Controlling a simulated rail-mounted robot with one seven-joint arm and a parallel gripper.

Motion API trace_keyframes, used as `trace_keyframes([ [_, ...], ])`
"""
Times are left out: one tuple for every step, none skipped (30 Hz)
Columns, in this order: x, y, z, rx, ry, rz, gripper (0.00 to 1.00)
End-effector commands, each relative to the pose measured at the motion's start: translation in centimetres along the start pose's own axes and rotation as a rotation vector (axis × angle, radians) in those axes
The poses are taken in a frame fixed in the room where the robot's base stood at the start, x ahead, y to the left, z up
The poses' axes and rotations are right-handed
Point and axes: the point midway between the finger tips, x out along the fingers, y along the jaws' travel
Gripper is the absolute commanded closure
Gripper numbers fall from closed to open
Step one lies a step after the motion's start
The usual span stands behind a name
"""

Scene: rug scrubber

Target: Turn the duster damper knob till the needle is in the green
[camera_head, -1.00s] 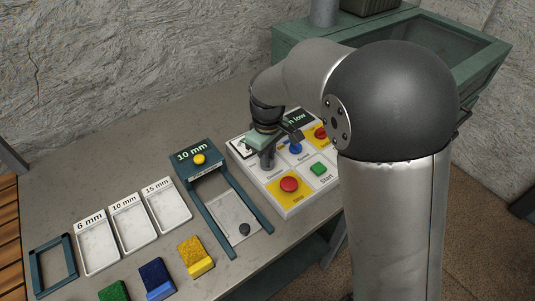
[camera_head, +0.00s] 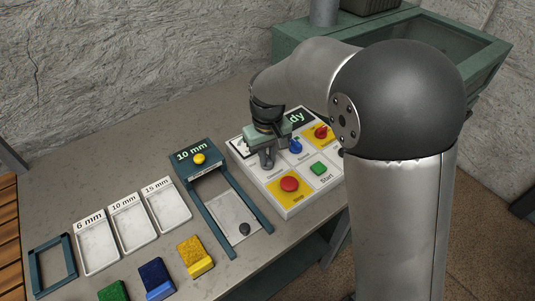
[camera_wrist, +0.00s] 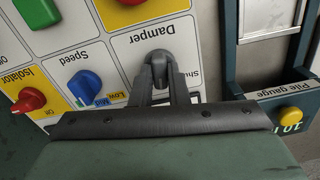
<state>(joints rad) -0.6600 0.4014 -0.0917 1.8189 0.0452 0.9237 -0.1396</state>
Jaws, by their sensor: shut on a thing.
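The control panel (camera_head: 290,205) lies on the bench. My gripper (camera_head: 267,160) points down over its upper left part, and in the wrist view (camera_wrist: 158,72) its fingers are shut around the grey damper knob (camera_wrist: 160,55), beside the "Damper" label. In the wrist view the gauge is hidden. The dark display (camera_head: 295,118) shows green letters ending in "dy"; the rest is covered.
Close to my gripper are a blue speed knob (camera_wrist: 86,86), a red isolator knob (camera_wrist: 28,101), a red stop button (camera_head: 289,184) and a green start button (camera_head: 318,168). The pile gauge (camera_head: 200,160) stands left of the panel. Trays and coloured brushes lie farther left.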

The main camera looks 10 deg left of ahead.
Motion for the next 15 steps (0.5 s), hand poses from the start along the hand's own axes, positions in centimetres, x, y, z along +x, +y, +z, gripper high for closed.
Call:
trace_keyframes([
  [-0.08, 0.03, -0.03, 0.032, 0.001, 0.0, 1.0],
  [-0.09, 0.03, -0.03, 0.05, 0.001, 0.0, 1.0],
  [-0.09, 0.04, -0.03, 0.074, 0.001, 0.0, 1.0],
  [-0.09, 0.04, -0.03, 0.092, 0.001, 0.0, 1.0],
  [-0.1, 0.04, -0.03, 0.106, 0.001, 0.0, 1.0],
  [-0.1, 0.04, -0.03, 0.126, 0.002, 0.001, 1.0],
  [-0.1, 0.04, -0.03, 0.139, 0.001, 0.001, 1.0],
  [-0.11, 0.04, -0.03, 0.152, 0.002, 0.001, 1.0],
  [-0.11, 0.04, -0.04, 0.165, 0.002, 0.001, 1.0],
  [-0.11, 0.03, -0.04, 0.175, 0.002, 0.001, 1.0],
  [-0.12, 0.03, -0.04, 0.184, 0.002, 0.001, 1.0],
  [-0.12, 0.03, -0.04, 0.193, 0.002, 0.001, 1.0],
  [-0.12, 0.03, -0.04, 0.199, 0.002, 0.001, 1.0],
  [-0.12, 0.03, -0.04, 0.204, 0.002, 0.001, 1.0],
  [-0.12, 0.03, -0.04, 0.21, 0.002, 0.001, 1.0],
])
